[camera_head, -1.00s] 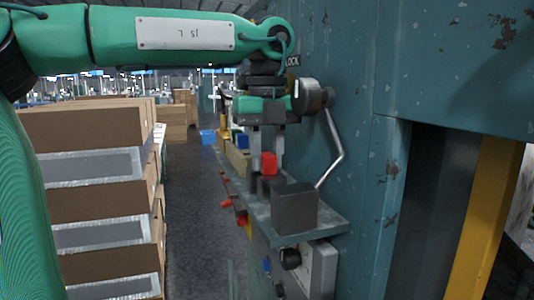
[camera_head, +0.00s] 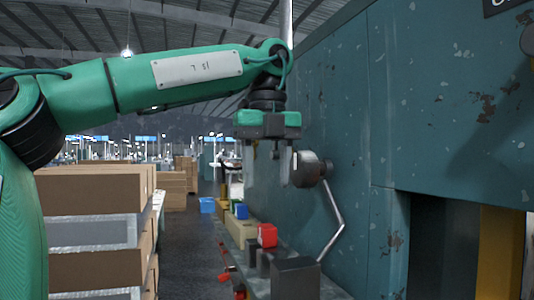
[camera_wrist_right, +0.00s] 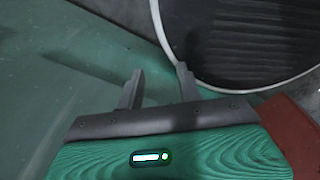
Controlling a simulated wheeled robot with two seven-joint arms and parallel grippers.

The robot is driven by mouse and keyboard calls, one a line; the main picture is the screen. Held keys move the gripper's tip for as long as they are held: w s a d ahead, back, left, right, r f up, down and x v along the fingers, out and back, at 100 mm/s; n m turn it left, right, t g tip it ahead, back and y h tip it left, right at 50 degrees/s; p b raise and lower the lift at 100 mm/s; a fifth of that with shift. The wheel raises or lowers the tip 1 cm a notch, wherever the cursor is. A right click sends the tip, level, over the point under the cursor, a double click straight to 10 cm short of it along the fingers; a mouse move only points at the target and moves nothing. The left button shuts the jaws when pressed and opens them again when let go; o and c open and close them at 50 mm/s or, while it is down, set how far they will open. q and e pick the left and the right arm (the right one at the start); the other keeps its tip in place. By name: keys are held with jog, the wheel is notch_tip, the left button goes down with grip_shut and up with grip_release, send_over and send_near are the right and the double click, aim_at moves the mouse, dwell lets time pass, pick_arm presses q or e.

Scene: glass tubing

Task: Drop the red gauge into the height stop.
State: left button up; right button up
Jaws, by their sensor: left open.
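The red gauge (camera_head: 267,235), a small red block, sits at a dark grey holder (camera_head: 263,260) on the narrow ledge, low in the head view. The holder looks like the height stop; how deep the gauge sits in it I cannot tell. My left gripper (camera_head: 267,182) is open and empty above the gauge, its two fingers pointing down and apart from it. My right gripper (camera_wrist_right: 158,82) shows only in the right wrist view, with its fingers apart and nothing between them.
A larger dark grey block (camera_head: 295,278) stands nearer on the ledge. A crank with a round hub (camera_head: 309,169) sticks out of the green machine wall to the right. Blue and green blocks stand farther back. Stacked cardboard boxes (camera_head: 95,192) are at left.

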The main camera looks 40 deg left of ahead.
pick_arm(q)
notch_tip(320, 180, up, 4)
jog(key=shift+r, duration=0.15)
